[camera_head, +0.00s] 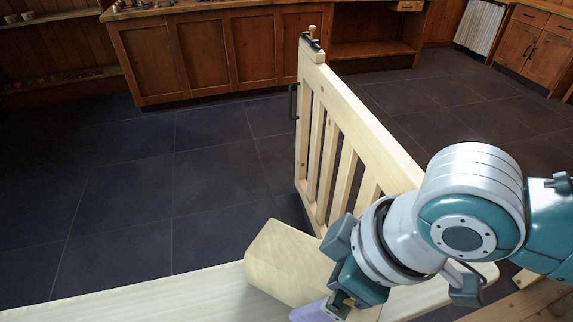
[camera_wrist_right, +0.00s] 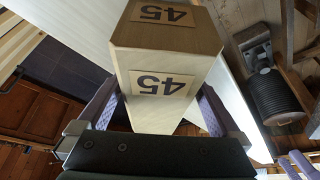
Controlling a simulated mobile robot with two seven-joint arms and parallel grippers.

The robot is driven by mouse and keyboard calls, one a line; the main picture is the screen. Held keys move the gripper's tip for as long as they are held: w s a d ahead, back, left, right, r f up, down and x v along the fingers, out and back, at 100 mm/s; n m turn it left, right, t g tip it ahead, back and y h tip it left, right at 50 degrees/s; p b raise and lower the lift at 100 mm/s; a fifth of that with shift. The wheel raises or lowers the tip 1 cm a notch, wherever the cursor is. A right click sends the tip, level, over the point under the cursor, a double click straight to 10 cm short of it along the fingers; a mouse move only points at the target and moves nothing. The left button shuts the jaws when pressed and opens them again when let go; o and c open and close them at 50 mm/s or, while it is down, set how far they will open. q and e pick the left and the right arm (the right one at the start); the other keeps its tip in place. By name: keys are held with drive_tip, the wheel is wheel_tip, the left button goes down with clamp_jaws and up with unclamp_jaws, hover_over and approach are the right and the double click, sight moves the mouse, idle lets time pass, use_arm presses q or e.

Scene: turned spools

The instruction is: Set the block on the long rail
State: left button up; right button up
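The block (camera_head: 287,262) is pale wood with slanted faces. In the right wrist view the block (camera_wrist_right: 165,75) carries "45" labels and sits between the two lavender fingers of my right gripper (camera_wrist_right: 158,112), which is shut on it. In the head view my right gripper (camera_head: 322,305) is at the lower middle, partly cut off by the frame edge. The long rail (camera_head: 120,298) is a pale board along the bottom; the block overlaps it in view, and I cannot tell whether they touch.
A pale slatted wooden gate (camera_head: 335,140) with a dark latch (camera_head: 312,42) on its post rises just behind the block. Brown cabinets (camera_head: 220,50) stand at the back. The dark tiled floor (camera_head: 150,180) at left is clear. A dark ribbed cylinder (camera_wrist_right: 275,97) shows in the wrist view.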

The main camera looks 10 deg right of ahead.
drive_tip(key=shift+r, duration=0.25)
drive_tip(key=p+v, duration=0.2)
drive_tip(key=v, duration=0.8)
drive_tip(key=shift+d+r+p, duration=0.1)
drive_tip(key=shift+r+p, duration=0.2)
drive_tip(key=shift+r, duration=0.05)
drive_tip(key=shift+s+d+r, duration=0.1)
drive_tip(key=shift+s+r, duration=0.05)
drive_tip(key=shift+r, duration=0.15)
drive_tip(key=shift+s+a+r, duration=0.2)
drive_tip(key=shift+a, duration=0.05)
drive_tip(key=shift+s+a+r+m+t, duration=0.25)
drive_tip(key=shift+s+a+m+t, duration=0.15)
drive_tip(key=shift+s+a+m, duration=0.45)
drive_tip(key=shift+s+d+m, duration=0.5)
drive_tip(key=shift+s+m, duration=0.05)
drive_tip(key=shift+m, duration=0.3)
drive_tip(key=s+d+f+m+h, duration=0.1)
drive_tip(key=s+d+m+h, duration=0.2)
drive_tip(key=s+d+m, duration=0.1)
drive_tip(key=s+d, duration=0.1)
drive_tip(key=d, duration=0.1)
drive_tip(key=shift+s+d, duration=0.25)
drive_tip(key=shift+d, duration=0.15)
